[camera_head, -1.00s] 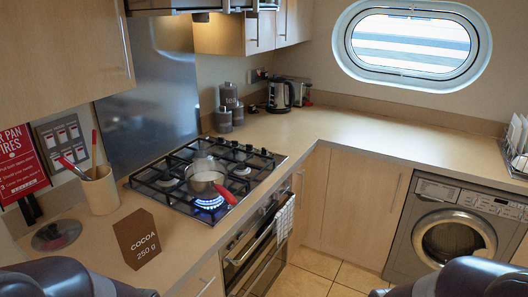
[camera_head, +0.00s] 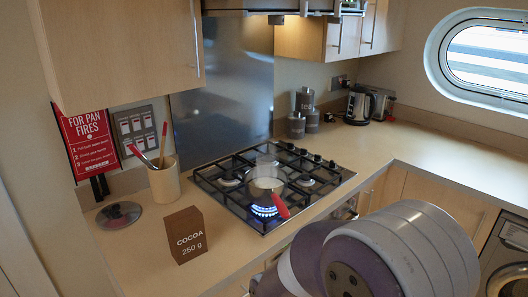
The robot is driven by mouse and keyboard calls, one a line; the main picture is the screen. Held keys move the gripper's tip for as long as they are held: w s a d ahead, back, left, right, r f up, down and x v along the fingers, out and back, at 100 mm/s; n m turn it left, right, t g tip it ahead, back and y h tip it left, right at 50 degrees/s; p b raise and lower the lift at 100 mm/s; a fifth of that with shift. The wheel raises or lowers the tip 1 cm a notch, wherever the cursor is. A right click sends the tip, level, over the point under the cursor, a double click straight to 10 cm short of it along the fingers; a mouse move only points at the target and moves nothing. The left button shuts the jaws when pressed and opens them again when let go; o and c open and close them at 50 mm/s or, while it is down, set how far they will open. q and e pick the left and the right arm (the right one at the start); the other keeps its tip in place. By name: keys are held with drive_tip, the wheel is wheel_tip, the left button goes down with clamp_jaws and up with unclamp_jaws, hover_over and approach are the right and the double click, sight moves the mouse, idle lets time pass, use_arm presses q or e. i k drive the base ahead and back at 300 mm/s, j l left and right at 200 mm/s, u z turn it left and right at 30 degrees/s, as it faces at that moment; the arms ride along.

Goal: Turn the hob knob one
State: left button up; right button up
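The gas hob (camera_head: 222,190) is set in the counter. Several small dark knobs (camera_head: 316,158) stand in a row along its right-hand edge; their marks are too small to read. A blue flame (camera_head: 264,211) burns under a pan (camera_head: 266,180) on the near burner. The pan has a red handle (camera_head: 280,205) that points toward me, and its contents look pale. My arm fills the lower right of the view, over the counter's front edge and oven area. Neither gripper shows, so what they hold cannot be seen.
A brown cocoa box (camera_head: 186,237), a round lid (camera_head: 118,215) and a utensil pot (camera_head: 164,178) stand left of the hob. The counter right of the hob (camera_head: 400,145) is clear. Cupboards overhang the back.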

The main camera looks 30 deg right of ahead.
sight(332, 164)
drive_tip(key=i+l+u, duration=0.1)
drive_tip(key=l+u, duration=0.2)
drive_tip(key=l, duration=0.25)
drive_tip(key=l+u, duration=0.3)
drive_tip(key=l, duration=0.2)
drive_tip(key=l+u, duration=0.3)
drive_tip(key=l, duration=0.25)
drive_tip(key=k+l+u, duration=0.1)
drive_tip(key=l+u, duration=0.2)
drive_tip(key=l, duration=0.2)
drive_tip(key=k+l+u, duration=0.15)
drive_tip(key=l+u, duration=0.15)
drive_tip(key=l, duration=0.25)
